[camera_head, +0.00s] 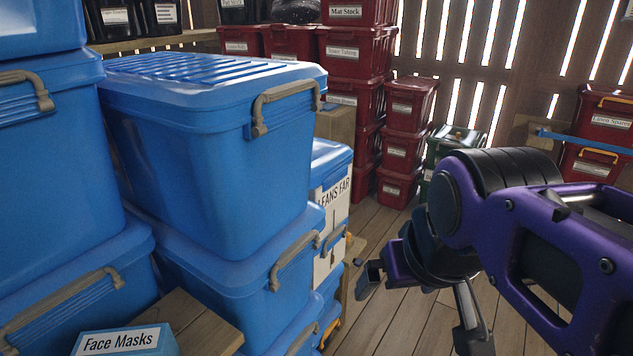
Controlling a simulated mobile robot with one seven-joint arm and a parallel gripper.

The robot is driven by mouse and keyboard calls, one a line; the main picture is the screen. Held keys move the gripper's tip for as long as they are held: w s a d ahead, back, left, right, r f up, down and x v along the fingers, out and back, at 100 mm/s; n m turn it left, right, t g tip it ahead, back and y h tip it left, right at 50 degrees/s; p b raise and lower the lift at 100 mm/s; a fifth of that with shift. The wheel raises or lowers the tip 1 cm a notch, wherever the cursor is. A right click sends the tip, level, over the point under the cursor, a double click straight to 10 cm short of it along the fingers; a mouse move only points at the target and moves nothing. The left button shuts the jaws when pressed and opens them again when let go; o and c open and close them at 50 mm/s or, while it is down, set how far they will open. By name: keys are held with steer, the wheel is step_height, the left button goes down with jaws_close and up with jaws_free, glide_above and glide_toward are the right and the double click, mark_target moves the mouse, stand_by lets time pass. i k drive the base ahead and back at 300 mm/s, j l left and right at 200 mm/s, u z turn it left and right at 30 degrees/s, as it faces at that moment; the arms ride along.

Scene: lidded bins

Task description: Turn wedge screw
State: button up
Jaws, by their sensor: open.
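I cannot make out a wedge screw in this view. My gripper (416,308) is at the right of centre, at the end of my purple and black arm. Its fingers are spread apart with nothing seen between them. It hangs in front of the plank floor, to the right of the blue bin stack and apart from it. My arm hides part of the floor and the area behind it at the right.
Large blue lidded bins (215,165) with grey handles fill the left. A box marked Face Masks (120,342) sits by a wooden surface (190,318) at the bottom left. Red bins (405,119) stand at the back, beside a green one (455,140). Plank floor (375,232) is open between.

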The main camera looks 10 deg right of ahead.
mark_target(358, 262)
steer(key=z, duration=0.2)
steer(key=k+z, duration=0.1)
steer(key=i+l, duration=0.15)
steer(key=l, duration=0.2)
steer(key=i+l+u, duration=0.1)
steer(key=l, duration=0.3)
steer(key=i+l, duration=0.4)
steer(key=l, duration=0.35)
steer(key=i+l+u, duration=0.1)
steer(key=l, duration=0.25)
steer(key=i+l, duration=0.2)
steer(key=l, duration=0.2)
steer(key=u, duration=0.05)
